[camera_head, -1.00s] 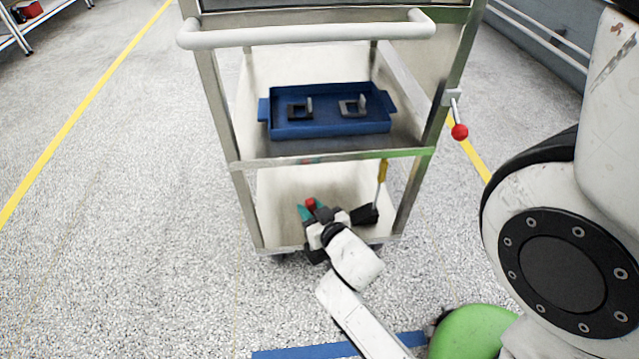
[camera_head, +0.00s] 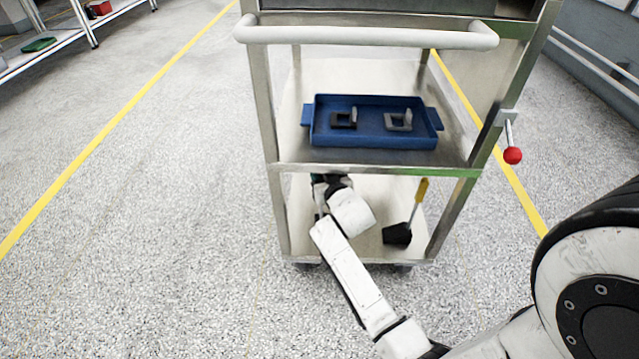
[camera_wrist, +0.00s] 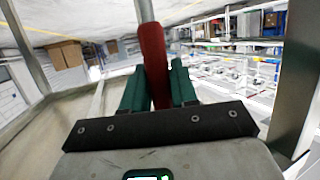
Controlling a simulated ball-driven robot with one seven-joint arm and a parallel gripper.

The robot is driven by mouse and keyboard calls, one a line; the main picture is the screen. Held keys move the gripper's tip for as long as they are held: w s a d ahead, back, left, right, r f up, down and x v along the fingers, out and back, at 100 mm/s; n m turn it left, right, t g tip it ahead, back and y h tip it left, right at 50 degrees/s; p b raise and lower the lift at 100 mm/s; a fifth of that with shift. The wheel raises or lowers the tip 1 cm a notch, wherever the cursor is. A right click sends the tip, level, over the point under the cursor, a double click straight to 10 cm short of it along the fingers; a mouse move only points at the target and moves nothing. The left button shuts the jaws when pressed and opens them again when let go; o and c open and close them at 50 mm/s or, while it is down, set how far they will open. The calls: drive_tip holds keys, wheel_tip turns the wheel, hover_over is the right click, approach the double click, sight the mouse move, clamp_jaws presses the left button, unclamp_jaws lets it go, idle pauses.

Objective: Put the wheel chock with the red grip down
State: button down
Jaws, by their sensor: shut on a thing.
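My gripper (camera_head: 318,181) reaches into the lower level of a cart, just below and behind the front rail of its upper shelf. In the wrist view its two teal fingers (camera_wrist: 156,85) are shut on the upright red grip (camera_wrist: 153,52) of the wheel chock. A grey rod extends from the grip at the top of that view. The chock's body cannot be made out in either current view. In the head view the chock is hidden by my arm and the rail. The pale lower shelf (camera_head: 375,245) lies below my gripper.
A black wedge-like piece (camera_head: 397,234) with a yellow handle (camera_head: 421,192) stands on the lower shelf's right side. A blue tray (camera_head: 372,142) holding two small brackets sits on the upper shelf. The cart's posts and rail (camera_head: 380,170) frame the opening. A red-knobbed lever (camera_head: 512,155) hangs right.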

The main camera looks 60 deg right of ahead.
drive_tip(key=shift+w+d+f+b, duration=0.25)
drive_tip(key=shift+f+b, duration=0.15)
drive_tip(key=shift+f, duration=0.15)
drive_tip(key=shift+w+d+f+b, duration=0.2)
drive_tip(key=shift+f+b, duration=0.25)
drive_tip(key=shift+f, duration=0.05)
drive_tip(key=shift+w+d+f+b, duration=0.25)
drive_tip(key=shift+f+b, duration=0.15)
drive_tip(key=shift+f, duration=0.15)
drive_tip(key=shift+f, duration=0.15)
drive_tip(key=c, duration=0.9)
unclamp_jaws()
drive_tip(key=shift+s+f, duration=0.1)
drive_tip(key=shift+f, duration=0.05)
